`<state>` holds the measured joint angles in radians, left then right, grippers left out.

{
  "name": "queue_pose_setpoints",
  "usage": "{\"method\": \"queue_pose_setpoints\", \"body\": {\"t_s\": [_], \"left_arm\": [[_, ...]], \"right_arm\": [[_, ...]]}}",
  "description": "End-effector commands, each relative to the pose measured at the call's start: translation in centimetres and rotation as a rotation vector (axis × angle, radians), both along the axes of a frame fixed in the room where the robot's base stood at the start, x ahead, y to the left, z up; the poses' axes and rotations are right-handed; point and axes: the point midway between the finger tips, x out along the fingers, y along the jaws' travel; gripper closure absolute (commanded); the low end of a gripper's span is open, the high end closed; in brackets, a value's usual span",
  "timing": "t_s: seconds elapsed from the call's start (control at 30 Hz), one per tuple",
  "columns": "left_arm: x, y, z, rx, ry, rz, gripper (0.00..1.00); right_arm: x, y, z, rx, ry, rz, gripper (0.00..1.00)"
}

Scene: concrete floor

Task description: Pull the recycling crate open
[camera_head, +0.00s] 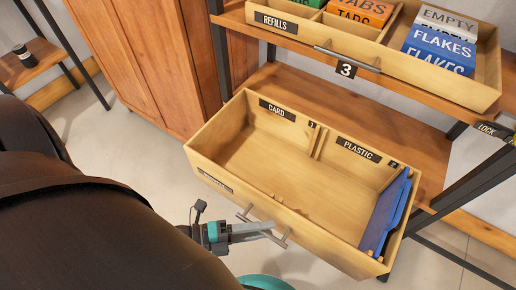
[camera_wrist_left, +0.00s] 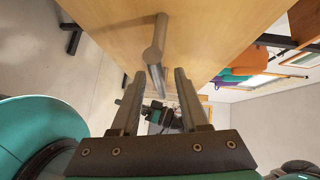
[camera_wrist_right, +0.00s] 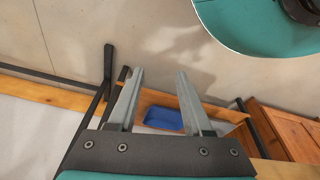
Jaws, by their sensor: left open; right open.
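The recycling crate (camera_head: 290,182) is a pale wooden drawer, labelled CARD and PLASTIC inside. It stands well out from the lower shelf, with its inside exposed. A grey bar handle (camera_head: 280,238) is on its front; in the left wrist view the handle (camera_wrist_left: 155,58) reaches between the fingertips. My left gripper (camera_head: 268,230) is at the handle with its fingers apart; I cannot tell whether they touch it. The left wrist view shows the same open gripper (camera_wrist_left: 158,75). My right gripper (camera_wrist_right: 160,74) is open and empty, seen only in its own wrist view.
A blue panel-like object (camera_head: 386,212) is at the crate's right end. Above is a REFILLS drawer (camera_head: 485,96) with boxes. A wooden cabinet (camera_head: 150,60) stands left, a black shelf leg (camera_head: 470,182) right. The right wrist view shows a blue object (camera_wrist_right: 164,118) on a wooden surface.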

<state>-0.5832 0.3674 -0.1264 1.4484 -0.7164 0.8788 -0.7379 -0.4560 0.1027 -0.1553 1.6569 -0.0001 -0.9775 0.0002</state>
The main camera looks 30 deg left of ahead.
Motion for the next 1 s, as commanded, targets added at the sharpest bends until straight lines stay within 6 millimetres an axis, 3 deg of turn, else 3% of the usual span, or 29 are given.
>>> {"method": "queue_pose_setpoints", "body": {"t_s": [0.37,1.0], "left_arm": [[-0.5,0.5,0.1,0.0,0.001,-0.001,0.55],[-9.2,10.0,1.9,0.001,0.003,0.0,0.55]], "right_arm": [[0.1,0.0,0.2,0.001,-0.005,0.0,0.5],[-1.3,-1.4,-3.2,-0.017,0.001,0.004,0.5]]}}
